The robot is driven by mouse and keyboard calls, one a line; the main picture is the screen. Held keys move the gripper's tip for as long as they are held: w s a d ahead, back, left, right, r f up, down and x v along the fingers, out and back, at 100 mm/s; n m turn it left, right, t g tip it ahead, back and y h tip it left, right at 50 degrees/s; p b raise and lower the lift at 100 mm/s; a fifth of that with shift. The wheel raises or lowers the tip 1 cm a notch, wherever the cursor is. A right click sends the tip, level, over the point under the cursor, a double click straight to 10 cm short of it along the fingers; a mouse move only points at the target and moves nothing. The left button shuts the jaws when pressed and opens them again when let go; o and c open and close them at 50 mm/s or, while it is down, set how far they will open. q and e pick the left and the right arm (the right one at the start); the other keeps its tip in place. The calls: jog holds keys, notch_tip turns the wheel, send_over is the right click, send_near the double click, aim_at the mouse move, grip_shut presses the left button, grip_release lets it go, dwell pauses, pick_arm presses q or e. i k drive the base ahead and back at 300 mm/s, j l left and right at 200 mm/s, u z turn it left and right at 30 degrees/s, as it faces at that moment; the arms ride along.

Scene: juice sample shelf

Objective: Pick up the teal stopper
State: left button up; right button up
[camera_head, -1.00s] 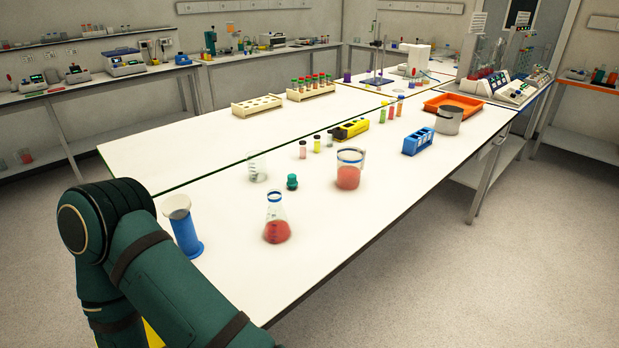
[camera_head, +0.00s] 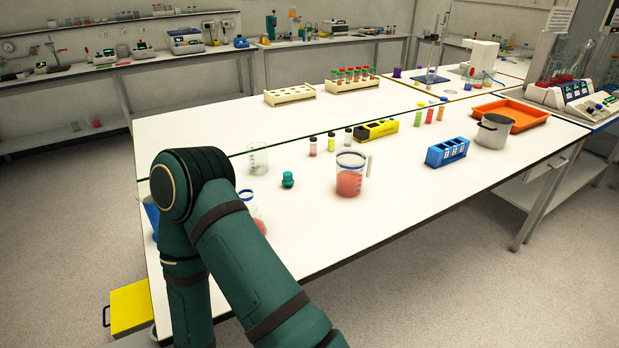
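The teal stopper (camera_head: 288,179) is small and stands on the white table (camera_head: 330,235), between an empty glass beaker (camera_head: 259,160) at its upper left and a beaker of red liquid (camera_head: 350,175) to its right. Nothing covers it. One of my dark green arms fills the lower left of the view and partly hides a flask with red liquid (camera_head: 259,226) and a blue cylinder (camera_head: 152,216). Neither of my grippers is in view.
Small vials (camera_head: 331,142), a yellow rack (camera_head: 376,130), a blue rack (camera_head: 446,152), a metal pot (camera_head: 493,131) and an orange tray (camera_head: 511,114) stand farther right. Cream tube racks (camera_head: 290,95) stand at the back. The table front right of the stopper is clear.

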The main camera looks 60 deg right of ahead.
aim_at(288, 181)
jog(key=k+l, duration=0.6)
jog(key=l, duration=0.2)
jog(key=k+l, duration=0.65)
jog(key=l, duration=0.1)
